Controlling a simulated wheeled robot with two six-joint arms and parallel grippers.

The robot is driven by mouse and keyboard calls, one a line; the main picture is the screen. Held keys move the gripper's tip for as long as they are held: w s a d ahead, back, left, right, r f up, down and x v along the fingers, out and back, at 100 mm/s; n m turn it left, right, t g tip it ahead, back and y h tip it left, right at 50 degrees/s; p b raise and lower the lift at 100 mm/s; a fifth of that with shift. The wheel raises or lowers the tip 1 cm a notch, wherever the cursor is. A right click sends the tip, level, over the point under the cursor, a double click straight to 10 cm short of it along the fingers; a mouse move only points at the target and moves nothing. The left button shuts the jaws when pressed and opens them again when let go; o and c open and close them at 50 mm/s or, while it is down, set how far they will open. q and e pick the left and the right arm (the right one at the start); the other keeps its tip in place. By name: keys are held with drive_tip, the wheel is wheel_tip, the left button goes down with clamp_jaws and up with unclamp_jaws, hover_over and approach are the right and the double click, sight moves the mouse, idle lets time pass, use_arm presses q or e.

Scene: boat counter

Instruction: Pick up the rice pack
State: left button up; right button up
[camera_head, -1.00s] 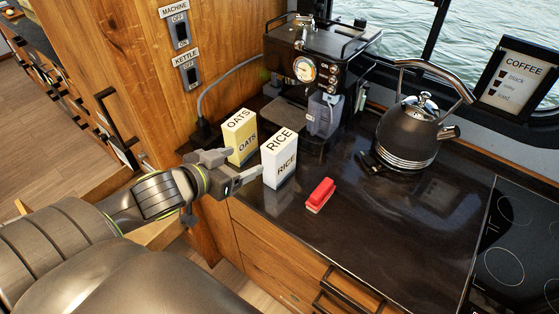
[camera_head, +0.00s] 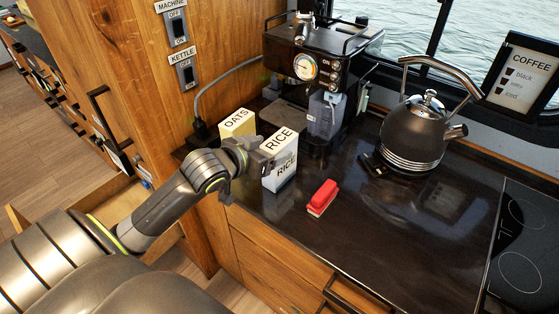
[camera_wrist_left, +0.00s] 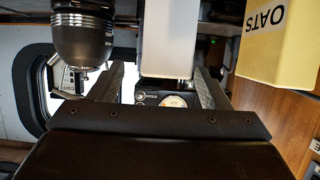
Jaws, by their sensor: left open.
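The white rice pack (camera_head: 285,173), a small box marked RICE, stands upright on the dark counter in the head view. In the left wrist view, which is upside down, its plain white side (camera_wrist_left: 170,40) appears centred in line with the gap between the fingers. My left gripper (camera_head: 255,152) is open at the upper left side of the pack. The fingers also show in the left wrist view (camera_wrist_left: 160,85), one on each side of the pack's outline. I cannot tell how deep the pack sits between them or whether they touch it. My right gripper is not in view.
The yellow oats box (camera_head: 236,124) stands close behind and left of the rice pack. A red-topped brush-like block (camera_head: 322,196) lies to the right. A coffee machine (camera_head: 318,75) stands behind, a kettle (camera_head: 413,132) back right. The counter's front middle is clear.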

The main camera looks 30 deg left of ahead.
sight(279, 145)
use_arm(q)
drive_tip(key=shift+a+p+x, duration=0.1)
drive_tip(key=shift+p+x, duration=0.2)
drive_tip(key=shift+x, duration=1.1)
drive_tip(key=shift+a+p+x, duration=0.15)
drive_tip(key=shift+p+x, duration=0.1)
drive_tip(key=shift+x, duration=1.15)
drive_tip(key=shift+s+f, duration=0.1)
drive_tip(key=shift+f, duration=0.05)
clamp_jaws()
